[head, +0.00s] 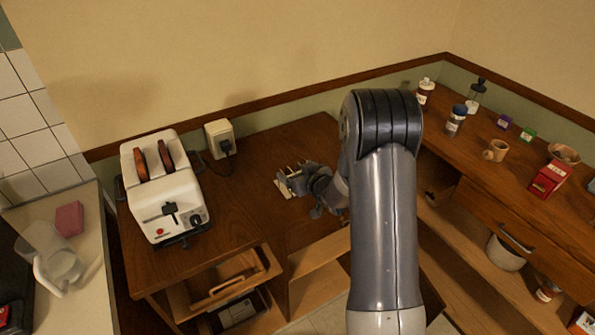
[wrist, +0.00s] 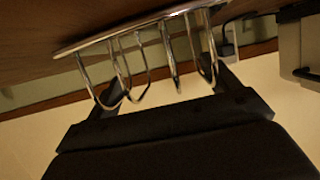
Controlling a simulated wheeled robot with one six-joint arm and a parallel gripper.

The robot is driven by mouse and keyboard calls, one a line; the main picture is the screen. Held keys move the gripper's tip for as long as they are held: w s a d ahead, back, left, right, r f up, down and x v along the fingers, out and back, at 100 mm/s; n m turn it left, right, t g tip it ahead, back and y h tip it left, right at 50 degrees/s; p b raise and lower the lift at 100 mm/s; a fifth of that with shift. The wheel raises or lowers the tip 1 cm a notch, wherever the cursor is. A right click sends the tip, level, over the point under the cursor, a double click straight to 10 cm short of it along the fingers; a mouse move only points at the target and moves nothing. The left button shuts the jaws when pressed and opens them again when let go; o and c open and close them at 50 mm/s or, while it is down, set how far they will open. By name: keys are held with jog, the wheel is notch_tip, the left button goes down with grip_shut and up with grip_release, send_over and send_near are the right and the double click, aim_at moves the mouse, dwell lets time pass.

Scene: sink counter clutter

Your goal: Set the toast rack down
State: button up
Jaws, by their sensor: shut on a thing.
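The toast rack (head: 285,185) is a small metal rack of wire loops on a flat base, at the wooden counter (head: 255,200) right of the toaster. In the wrist view the rack (wrist: 140,38) appears upside down, its loops between the dark fingers of my gripper (wrist: 172,80). My gripper (head: 303,182) is shut on the rack in the head view, and partly hides it. The base lies at or very close to the counter surface (wrist: 40,25); I cannot tell whether they touch.
A white toaster (head: 165,190) with two brown slices stands at left. A wall socket with a plug (head: 220,138) is behind. An open drawer (head: 230,280) lies below the counter front. Counter around the rack is clear.

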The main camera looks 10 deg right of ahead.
jog(key=shift+f+b, duration=0.25)
jog(key=shift+b, duration=0.05)
jog(key=o, duration=1.1)
jog(key=shift+r, duration=0.1)
jog(key=shift+r, duration=0.1)
jog(key=shift+s+r+p, duration=0.1)
jog(key=shift+s+p, duration=0.05)
jog(key=shift+p, duration=0.15)
jog(key=b+v, duration=0.1)
jog(key=v, duration=1)
jog(key=shift+s+d+r+b, duration=0.15)
jog(key=shift+s+b, duration=0.15)
jog(key=shift+b, duration=0.1)
